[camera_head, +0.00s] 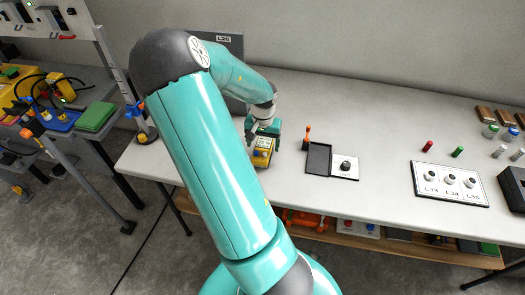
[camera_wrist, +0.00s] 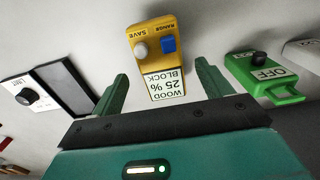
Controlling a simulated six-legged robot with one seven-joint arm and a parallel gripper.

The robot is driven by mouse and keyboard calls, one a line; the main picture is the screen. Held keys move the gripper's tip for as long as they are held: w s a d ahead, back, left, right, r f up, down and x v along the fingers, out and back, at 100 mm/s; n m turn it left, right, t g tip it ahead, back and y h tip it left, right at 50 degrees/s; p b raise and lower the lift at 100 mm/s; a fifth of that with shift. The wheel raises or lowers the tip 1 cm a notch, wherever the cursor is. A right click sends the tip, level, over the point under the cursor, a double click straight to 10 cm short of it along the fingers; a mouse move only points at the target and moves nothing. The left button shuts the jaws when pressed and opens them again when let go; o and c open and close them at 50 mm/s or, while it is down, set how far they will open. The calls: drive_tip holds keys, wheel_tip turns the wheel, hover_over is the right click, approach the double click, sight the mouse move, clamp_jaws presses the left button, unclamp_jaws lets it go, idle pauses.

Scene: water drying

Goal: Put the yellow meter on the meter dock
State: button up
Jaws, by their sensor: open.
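The yellow meter (camera_head: 263,152) lies on the white table just right of my arm. In the wrist view the yellow meter (camera_wrist: 153,33) has a grey knob, a blue block and a label reading "WOOD BLOCK 25 %". My gripper (camera_wrist: 162,72) is open, its green fingers on either side of the label end, with gaps to both. In the head view my gripper (camera_head: 262,132) is at the meter, partly hidden. No part is labelled as the dock; a dark rectangular tray (camera_head: 318,158) beside a white knob plate (camera_head: 345,167) may be it. The dark tray also shows in the wrist view (camera_wrist: 66,88).
A green box marked "OFF" (camera_wrist: 268,72) lies right of the meter in the wrist view. An orange-handled tool (camera_head: 306,140) stands by the tray. A white three-knob plate (camera_head: 450,184) is farther right. Bare table lies between the two plates.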

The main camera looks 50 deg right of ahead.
wheel_tip(320, 180, down, 2)
drive_tip(key=c, duration=1.3)
drive_tip(key=shift+w+r, duration=0.1)
drive_tip(key=shift+r, duration=0.4)
wheel_tip(320, 180, up, 2)
drive_tip(key=shift+r, duration=0.2)
drive_tip(key=s+a+r, duration=0.2)
drive_tip(key=s+r, duration=0.1)
drive_tip(key=s, duration=0.1)
drive_tip(key=s+a+r, duration=0.3)
drive_tip(key=s, duration=0.1)
drive_tip(key=s+a+r, duration=0.2)
drive_tip(key=s+r, duration=0.1)
drive_tip(key=shift+s+a+r, duration=0.35)
drive_tip(key=shift+s+r, duration=0.05)
